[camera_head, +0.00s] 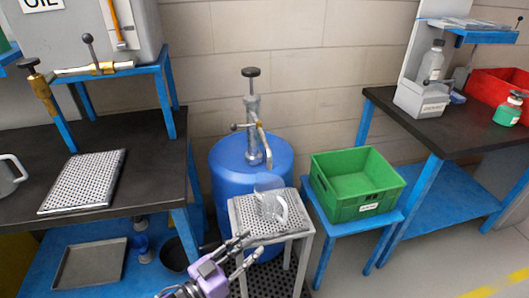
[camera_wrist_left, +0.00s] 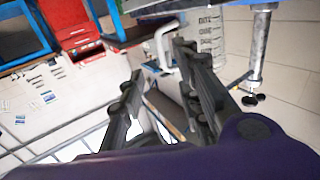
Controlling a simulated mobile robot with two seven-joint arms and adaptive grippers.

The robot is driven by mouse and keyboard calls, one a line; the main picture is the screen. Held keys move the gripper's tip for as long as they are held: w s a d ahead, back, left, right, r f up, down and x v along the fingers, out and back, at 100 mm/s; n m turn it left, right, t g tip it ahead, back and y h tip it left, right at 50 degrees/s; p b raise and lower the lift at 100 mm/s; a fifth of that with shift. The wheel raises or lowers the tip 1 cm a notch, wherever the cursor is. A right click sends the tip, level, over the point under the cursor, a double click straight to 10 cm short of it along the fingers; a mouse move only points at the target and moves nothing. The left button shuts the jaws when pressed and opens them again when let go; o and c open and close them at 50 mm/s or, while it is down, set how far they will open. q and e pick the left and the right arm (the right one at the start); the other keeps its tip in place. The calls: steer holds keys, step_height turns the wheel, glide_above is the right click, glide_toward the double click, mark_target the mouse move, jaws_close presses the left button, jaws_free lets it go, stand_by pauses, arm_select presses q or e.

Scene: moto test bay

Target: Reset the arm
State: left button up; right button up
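My left gripper (camera_head: 252,244) is low in the middle of the head view, its purple body below and its grey fingers pointing up and right. Its fingers are spread apart and nothing shows held between them; the left wrist view also shows the fingers (camera_wrist_left: 160,65) apart. A clear measuring jug (camera_head: 268,205) with a white handle stands on a small perforated stand (camera_head: 285,232), just beyond the fingertips. The jug's graduated wall (camera_wrist_left: 212,38) shows beyond the fingers in the left wrist view; whether they touch it I cannot tell. My right gripper is not in view.
A blue drum (camera_head: 228,168) with a hand pump (camera_head: 253,125) stands behind the stand. A green crate (camera_head: 355,188) sits on a blue stool to the right. Black-topped benches flank both sides; the left one holds a perforated tray (camera_head: 84,182). Open floor lies at lower right.

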arm_select(q)
steer(key=s+a+f+n+g+y+p, duration=0.1)
steer(key=s+a+n+y+p, duration=0.1)
steer(key=s, duration=0.9)
steer(key=s+a+f+n+g+y+p, duration=0.2)
steer(key=s+a+y+p, duration=0.3)
steer(key=s, duration=0.6)
steer(key=s+a+f+n+g+y+p, duration=0.1)
steer(key=s+a+n+g+y+p, duration=0.1)
steer(key=s, duration=0.8)
steer(key=shift+s+a+f+n+y+p, duration=0.4)
steer(key=shift+a+n+y+p, duration=0.5)
steer(key=shift+a+y, duration=0.3)
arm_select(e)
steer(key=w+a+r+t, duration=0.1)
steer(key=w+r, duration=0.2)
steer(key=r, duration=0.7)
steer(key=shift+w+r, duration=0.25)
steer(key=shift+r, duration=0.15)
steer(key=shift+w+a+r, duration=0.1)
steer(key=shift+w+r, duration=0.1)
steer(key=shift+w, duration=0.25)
